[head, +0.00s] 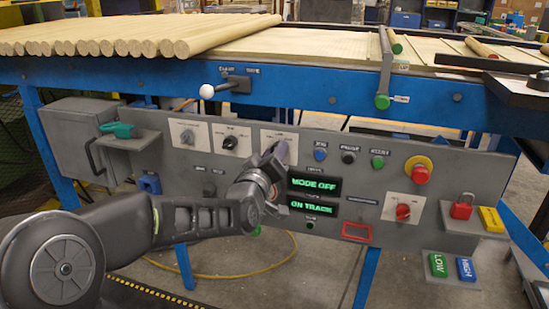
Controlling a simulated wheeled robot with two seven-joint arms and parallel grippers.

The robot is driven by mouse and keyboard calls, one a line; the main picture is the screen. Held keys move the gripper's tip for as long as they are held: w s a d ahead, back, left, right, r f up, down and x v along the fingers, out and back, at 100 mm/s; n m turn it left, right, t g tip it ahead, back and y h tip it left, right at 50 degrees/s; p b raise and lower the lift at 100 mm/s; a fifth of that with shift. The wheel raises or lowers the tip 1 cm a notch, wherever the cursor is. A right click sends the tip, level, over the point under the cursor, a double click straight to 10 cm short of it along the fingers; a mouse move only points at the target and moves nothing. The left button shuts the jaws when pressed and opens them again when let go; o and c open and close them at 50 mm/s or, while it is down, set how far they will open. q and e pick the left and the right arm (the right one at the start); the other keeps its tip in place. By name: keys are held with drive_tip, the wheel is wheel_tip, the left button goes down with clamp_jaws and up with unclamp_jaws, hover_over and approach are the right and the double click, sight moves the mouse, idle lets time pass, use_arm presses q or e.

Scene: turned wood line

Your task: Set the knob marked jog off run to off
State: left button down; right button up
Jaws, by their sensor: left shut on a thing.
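My left gripper (274,158) reaches in from the left to a white plate (291,137) on the grey control panel. It is shut on the dark knob (281,149) of that plate, and its fingers hide much of the knob. The plate's lettering is too small to read, and the knob's pointer cannot be made out. Right of the gripper, a green-lit display (314,185) reads MODE OFF. A second display (312,207) below it reads ON TRACK. My right gripper is out of view.
Another black knob (230,143) sits left of the gripper. Blue, black and green buttons (378,162) and a red emergency stop (420,173) are to the right. A white-balled lever (207,91) juts out from the blue beam above. Wooden rods (120,40) lie on top.

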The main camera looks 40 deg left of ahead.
use_arm(q)
drive_tip(key=c, duration=1)
unclamp_jaws()
drive_tip(key=shift+s, duration=0.1)
drive_tip(key=p+v, duration=0.1)
drive_tip(key=v, duration=0.6)
drive_tip(key=shift+s+d, duration=0.15)
drive_tip(key=shift+s, duration=0.15)
